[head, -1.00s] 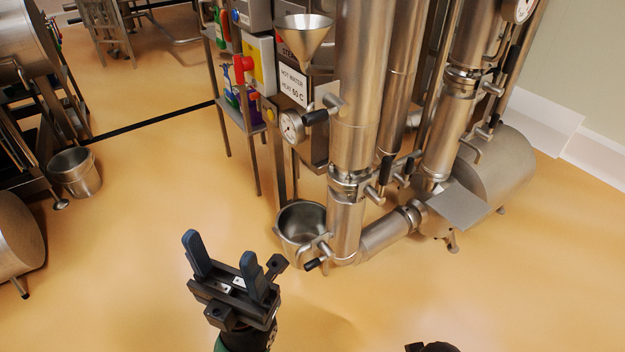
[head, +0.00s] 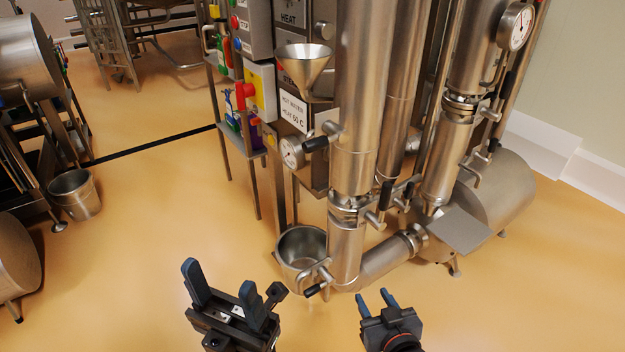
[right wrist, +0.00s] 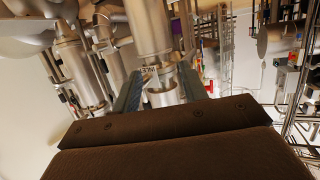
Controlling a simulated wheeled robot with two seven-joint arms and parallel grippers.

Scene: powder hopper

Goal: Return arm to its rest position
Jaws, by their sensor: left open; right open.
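My left gripper (head: 223,294) is at the bottom of the head view, open and empty, with its two dark blue fingers apart and pointing up. My right gripper (head: 376,300) is to its right, also open and empty, below the steel pipework. In the right wrist view its two fingers (right wrist: 160,88) stand apart, with a steel pipe showing beyond and between them. Neither gripper visibly touches anything.
A funnel (head: 303,62) and a control panel with a red knob (head: 245,91) are behind. A steel bucket (head: 75,193) is at left.

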